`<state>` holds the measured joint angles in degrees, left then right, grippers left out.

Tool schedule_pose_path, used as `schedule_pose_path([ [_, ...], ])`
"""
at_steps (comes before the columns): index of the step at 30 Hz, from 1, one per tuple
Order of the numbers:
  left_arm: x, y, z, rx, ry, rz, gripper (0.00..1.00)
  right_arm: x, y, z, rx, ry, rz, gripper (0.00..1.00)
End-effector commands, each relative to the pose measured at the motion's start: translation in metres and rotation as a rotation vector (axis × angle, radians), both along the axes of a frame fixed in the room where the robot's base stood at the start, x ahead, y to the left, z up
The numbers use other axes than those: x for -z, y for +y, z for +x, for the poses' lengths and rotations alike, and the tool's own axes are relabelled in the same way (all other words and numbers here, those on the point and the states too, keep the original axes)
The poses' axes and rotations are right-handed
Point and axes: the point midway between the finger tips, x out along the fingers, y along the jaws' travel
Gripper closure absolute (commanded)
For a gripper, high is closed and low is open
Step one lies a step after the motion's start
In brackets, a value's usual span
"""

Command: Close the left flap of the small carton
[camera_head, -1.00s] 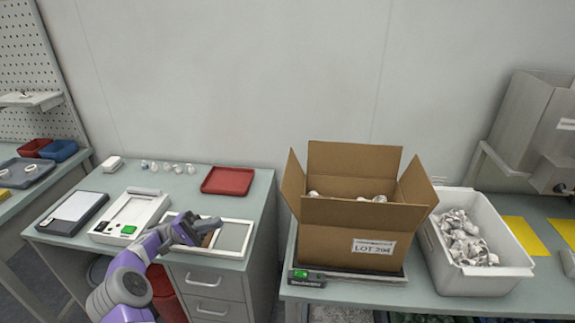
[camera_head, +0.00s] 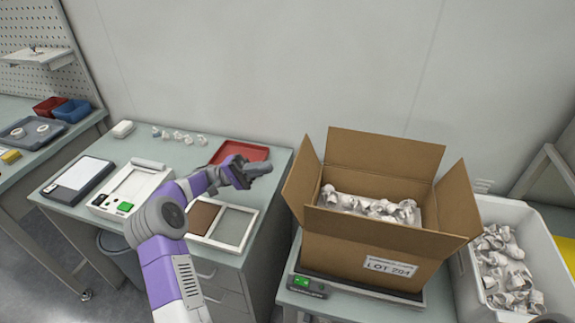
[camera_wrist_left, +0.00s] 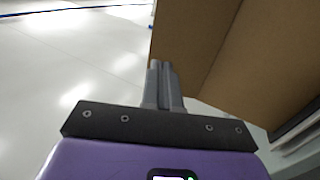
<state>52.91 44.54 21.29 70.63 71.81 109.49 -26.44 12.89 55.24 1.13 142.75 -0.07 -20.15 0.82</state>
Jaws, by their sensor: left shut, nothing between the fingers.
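The back flap (camera_head: 385,158), right flap (camera_head: 458,203) and front flap (camera_head: 375,231) are also raised. White caps (camera_head: 370,206) lie inside. My left gripper (camera_head: 264,169) is shut and empty, in the air just left of the left flap, apart from it in the head view. In the left wrist view its closed fingers (camera_wrist_left: 165,82) are in front of brown cardboard (camera_wrist_left: 185,40). My right gripper is out of view.
A white bin (camera_head: 530,232) of caps stands right of the carton. A scale display (camera_head: 303,282) is at its front left. On the left bench are a red tray (camera_head: 252,152), a white frame (camera_head: 243,213) and a white device (camera_head: 125,190).

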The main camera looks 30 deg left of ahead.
Motion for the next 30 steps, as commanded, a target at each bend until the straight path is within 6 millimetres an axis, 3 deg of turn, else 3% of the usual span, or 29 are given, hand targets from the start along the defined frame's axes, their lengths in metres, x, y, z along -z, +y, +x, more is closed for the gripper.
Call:
schedule_pose_path([
  [6,-0.017,-0.040,0.009,0.004,-0.001,0.001,1.00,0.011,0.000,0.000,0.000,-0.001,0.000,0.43],
  [12,-0.028,-0.061,0.014,0.000,-0.001,0.002,1.00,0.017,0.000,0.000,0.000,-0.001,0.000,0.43],
  [30,-0.033,-0.069,0.017,0.004,0.002,0.012,1.00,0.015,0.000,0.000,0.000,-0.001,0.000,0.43],
])
